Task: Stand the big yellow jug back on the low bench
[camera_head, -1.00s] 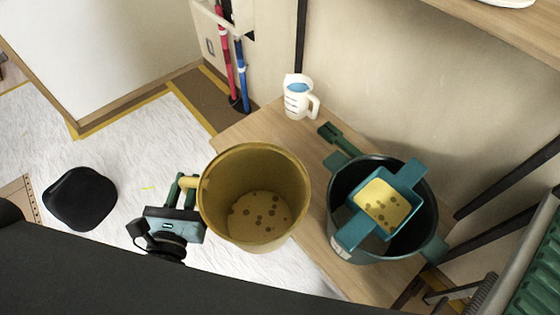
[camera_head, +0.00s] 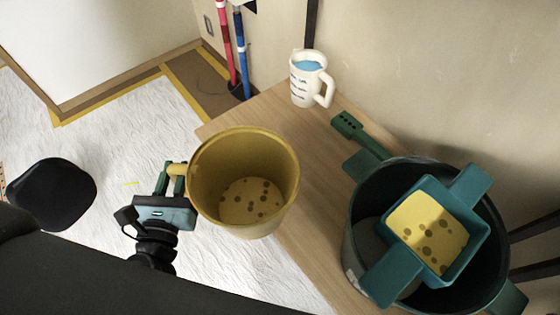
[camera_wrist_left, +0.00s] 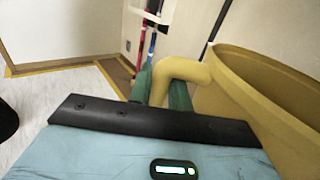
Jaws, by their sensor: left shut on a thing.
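The big yellow jug (camera_head: 243,215) is upright in the head view, with dark spots on its inner bottom. My left gripper (camera_head: 172,178) is shut on the jug's handle at its left side. In the left wrist view the yellow handle (camera_wrist_left: 184,70) sits between the green fingers of my left gripper (camera_wrist_left: 165,90). The low wooden bench (camera_head: 318,180) runs along the wall. The jug overlaps the bench's left edge in the picture; its underside is hidden, so I cannot tell whether it touches. My right gripper is not in view.
A white measuring jug (camera_head: 310,82) stands at the bench's far end. A dark green bucket (camera_head: 358,235) with a teal tray (camera_head: 432,232) across it stands at the right. A green-handled tool (camera_head: 360,132) lies between them. Bare bench shows beside the yellow jug.

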